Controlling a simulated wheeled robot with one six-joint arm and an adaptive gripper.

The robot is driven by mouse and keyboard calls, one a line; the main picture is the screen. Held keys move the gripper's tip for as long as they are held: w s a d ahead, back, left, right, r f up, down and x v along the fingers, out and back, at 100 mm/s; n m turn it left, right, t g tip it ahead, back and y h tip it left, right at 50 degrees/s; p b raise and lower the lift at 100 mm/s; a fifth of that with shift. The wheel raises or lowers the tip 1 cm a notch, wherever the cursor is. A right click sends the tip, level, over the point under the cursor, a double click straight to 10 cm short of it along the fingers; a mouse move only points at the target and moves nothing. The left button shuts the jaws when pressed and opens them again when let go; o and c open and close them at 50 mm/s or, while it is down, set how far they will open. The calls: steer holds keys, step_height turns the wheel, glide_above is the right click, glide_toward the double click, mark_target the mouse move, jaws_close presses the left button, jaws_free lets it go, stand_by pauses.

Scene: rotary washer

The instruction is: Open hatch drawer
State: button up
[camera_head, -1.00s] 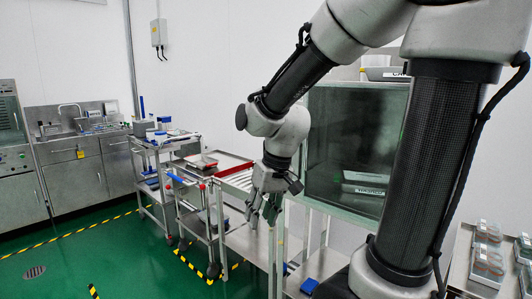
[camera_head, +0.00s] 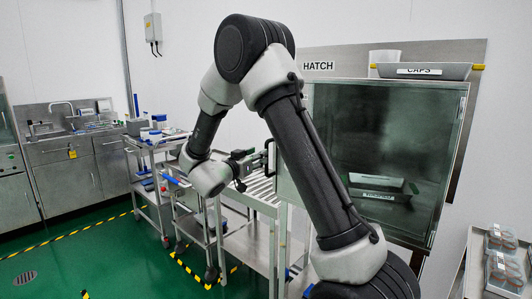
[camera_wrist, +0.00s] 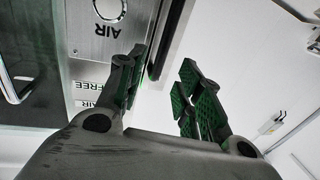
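The hatch (camera_head: 390,135) is a steel-framed cabinet with a dark glass front on the wall, under a "HATCH" label. A dark bar handle (camera_head: 270,157) stands at its left edge. My gripper (camera_head: 262,160) is at that handle, pointing right toward the hatch. In the wrist view my gripper (camera_wrist: 160,78) is open, with green pads on both fingers. The black handle bar (camera_wrist: 168,40) shows between the fingers, closer to the left one. I cannot tell whether a finger touches it. A steel panel marked "AIR" (camera_wrist: 104,20) lies beside it.
A grey "CAPS" tray (camera_head: 420,71) and a white container sit on the hatch. Trays show behind the glass. A roller table (camera_head: 258,190) and trolleys (camera_head: 160,185) stand left. Green floor is free at left.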

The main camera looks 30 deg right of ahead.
glide_above(266, 172)
steer(key=shift+w+d, duration=0.25)
steer(key=shift+w, duration=0.05)
jaws_close()
